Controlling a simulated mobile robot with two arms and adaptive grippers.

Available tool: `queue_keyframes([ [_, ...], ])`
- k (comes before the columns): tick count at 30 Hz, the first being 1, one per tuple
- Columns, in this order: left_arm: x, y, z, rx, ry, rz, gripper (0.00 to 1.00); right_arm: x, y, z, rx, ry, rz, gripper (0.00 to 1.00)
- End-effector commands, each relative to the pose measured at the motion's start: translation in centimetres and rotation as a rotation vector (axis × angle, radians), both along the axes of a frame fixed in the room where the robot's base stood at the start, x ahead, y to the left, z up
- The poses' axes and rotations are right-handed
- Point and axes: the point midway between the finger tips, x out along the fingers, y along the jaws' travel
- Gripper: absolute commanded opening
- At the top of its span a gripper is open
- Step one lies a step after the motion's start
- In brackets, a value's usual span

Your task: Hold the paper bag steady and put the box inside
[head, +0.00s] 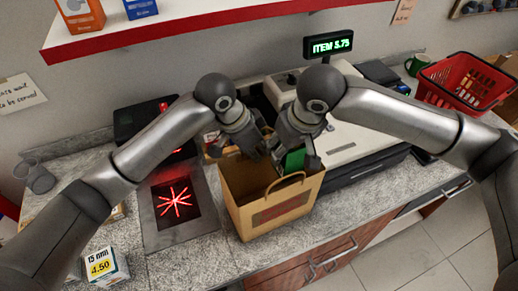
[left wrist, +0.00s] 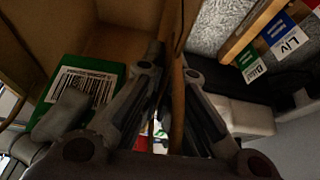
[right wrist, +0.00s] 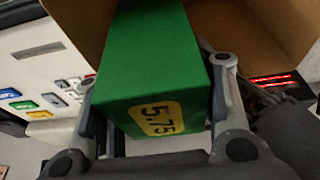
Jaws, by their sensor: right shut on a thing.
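The brown paper bag (head: 262,212) stands upright on the counter, open at the top, with its handles up. My left gripper (head: 258,150) is at its back rim; in the left wrist view its fingers are closed on either side of the bag's wall (left wrist: 178,75). My right gripper (head: 298,158) is shut on the green box (right wrist: 155,55), which bears a yellow 5.75 label. The box also shows in the head view (head: 293,162) at the bag's mouth, and its barcode side shows in the left wrist view (left wrist: 85,88). Its lower end is hidden by the bag.
A scanner plate (head: 175,203) with red light lies left of the bag. The cash register (head: 350,125) stands behind and right. A price-tagged box (head: 103,266) is at the front left, a red basket (head: 462,85) at the back right. The red-edged shelf (head: 200,28) hangs above.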

Motion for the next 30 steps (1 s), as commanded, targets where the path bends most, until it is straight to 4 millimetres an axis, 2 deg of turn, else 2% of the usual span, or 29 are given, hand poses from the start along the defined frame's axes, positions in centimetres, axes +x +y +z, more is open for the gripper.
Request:
queue_keyframes([
  [29,0.0,0.0,0.0,0.0,0.0,0.0,0.0,0.0,0.0,-7.9,0.0,0.001,-0.001,0.2],
  [30,0.0,0.0,0.0,0.0,0.0,0.0,0.0,0.0,0.0,-7.8,0.0,-0.002,0.0,0.53],
])
